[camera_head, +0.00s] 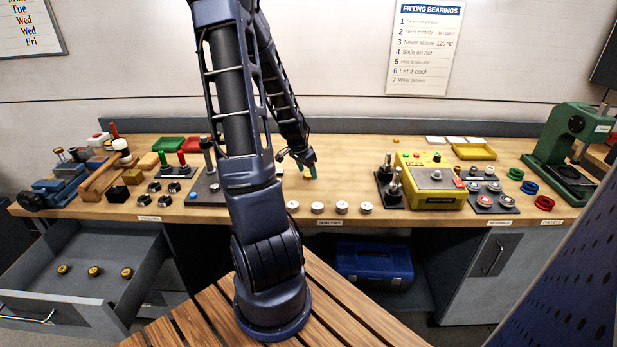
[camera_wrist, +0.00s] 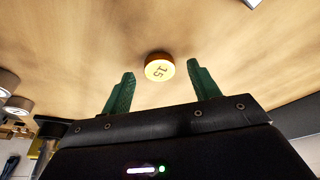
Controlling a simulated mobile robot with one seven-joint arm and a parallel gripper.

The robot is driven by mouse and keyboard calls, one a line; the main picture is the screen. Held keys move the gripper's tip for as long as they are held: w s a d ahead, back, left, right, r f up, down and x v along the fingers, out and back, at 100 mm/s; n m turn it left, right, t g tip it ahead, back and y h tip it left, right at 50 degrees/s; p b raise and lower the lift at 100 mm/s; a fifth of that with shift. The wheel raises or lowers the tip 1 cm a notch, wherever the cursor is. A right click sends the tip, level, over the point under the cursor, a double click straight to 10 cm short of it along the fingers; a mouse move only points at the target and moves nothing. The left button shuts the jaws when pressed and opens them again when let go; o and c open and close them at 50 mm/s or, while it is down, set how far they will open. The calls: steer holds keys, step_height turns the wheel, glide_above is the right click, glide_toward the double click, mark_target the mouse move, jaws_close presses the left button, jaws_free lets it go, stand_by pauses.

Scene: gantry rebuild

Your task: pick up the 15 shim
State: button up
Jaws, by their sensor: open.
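The 15 shim (camera_wrist: 159,66) is a small round yellow-topped disc with an orange-brown side, marked "15", lying on the wooden bench top in the wrist view. My gripper (camera_wrist: 161,76) is open, its two green fingers spread to the left and right of the shim's line. The shim lies between and slightly beyond the fingertips, with a gap on each side. In the head view my gripper (camera_head: 311,166) is low over the middle of the bench, and the shim is too small there to make out clearly.
Several silver discs (camera_head: 341,207) stand in a row at the bench's front edge. A yellow box (camera_head: 433,190) with a dark post plate is to the right, a red tray (camera_head: 195,145) to the left. An open drawer (camera_head: 75,310) holds brass-and-black pieces. Bench around the shim is clear.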

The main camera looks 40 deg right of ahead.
steer(key=shift+d+f, duration=0.1)
steer(key=shift+f, duration=0.25)
steer(key=c, duration=1.1)
steer(key=shift+r, duration=0.15)
